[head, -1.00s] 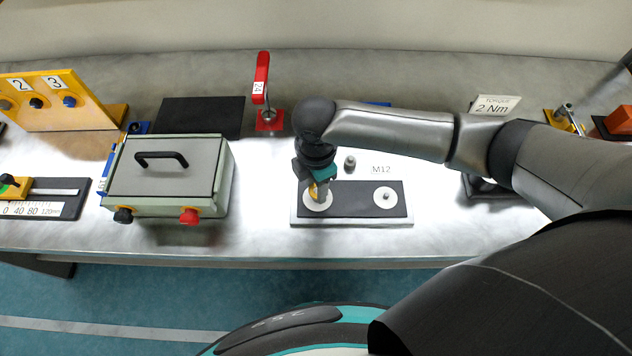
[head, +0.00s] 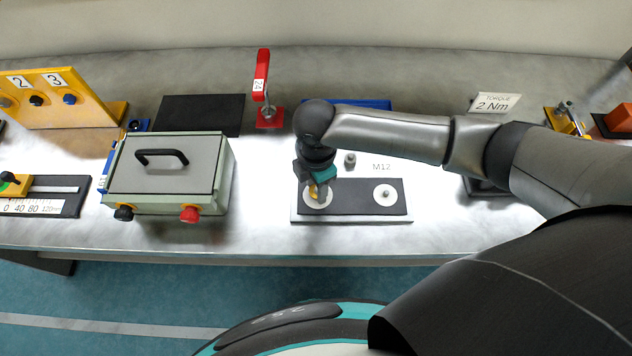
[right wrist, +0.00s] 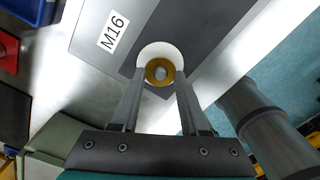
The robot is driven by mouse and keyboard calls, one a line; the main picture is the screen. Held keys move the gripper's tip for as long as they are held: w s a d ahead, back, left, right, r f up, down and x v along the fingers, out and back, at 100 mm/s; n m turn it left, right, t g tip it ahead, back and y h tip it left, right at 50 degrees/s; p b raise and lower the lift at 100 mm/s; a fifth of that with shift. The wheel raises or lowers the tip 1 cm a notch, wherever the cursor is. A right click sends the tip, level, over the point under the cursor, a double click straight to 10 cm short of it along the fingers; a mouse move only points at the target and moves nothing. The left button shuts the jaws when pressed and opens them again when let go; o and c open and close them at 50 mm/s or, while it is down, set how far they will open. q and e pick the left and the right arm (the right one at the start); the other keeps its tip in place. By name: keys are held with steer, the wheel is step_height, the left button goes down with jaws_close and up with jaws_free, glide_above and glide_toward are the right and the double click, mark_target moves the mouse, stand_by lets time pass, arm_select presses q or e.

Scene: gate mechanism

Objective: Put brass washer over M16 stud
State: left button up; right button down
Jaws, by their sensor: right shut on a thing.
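The brass washer (right wrist: 151,72) is a gold ring between the fingertips of my right gripper (right wrist: 157,88) in the right wrist view. The grey tip of the M16 stud (right wrist: 160,73) shows inside the washer's hole, so the ring looks to be around or right above the stud. How high the washer sits on it I cannot tell. A white disc (right wrist: 147,52) lies under it, beside the M16 label (right wrist: 113,32). In the head view my right gripper (head: 318,190) points down over the left disc (head: 318,202) of the dark plate (head: 352,197). My left gripper is not in view.
A second white disc with a small stud (head: 385,195) is at the plate's right, below the M12 label (head: 382,167). A grey box with a black handle (head: 165,170) stands to the left. A red clamp (head: 263,85) stands behind. The bench front is clear.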

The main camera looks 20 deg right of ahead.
steer(key=shift+f, duration=0.25)
steer(key=shift+c, duration=1.6)
jaws_free()
steer(key=shift+r, duration=0.1)
step_height(320, 180, up, 7)
steer(key=p, duration=0.8)
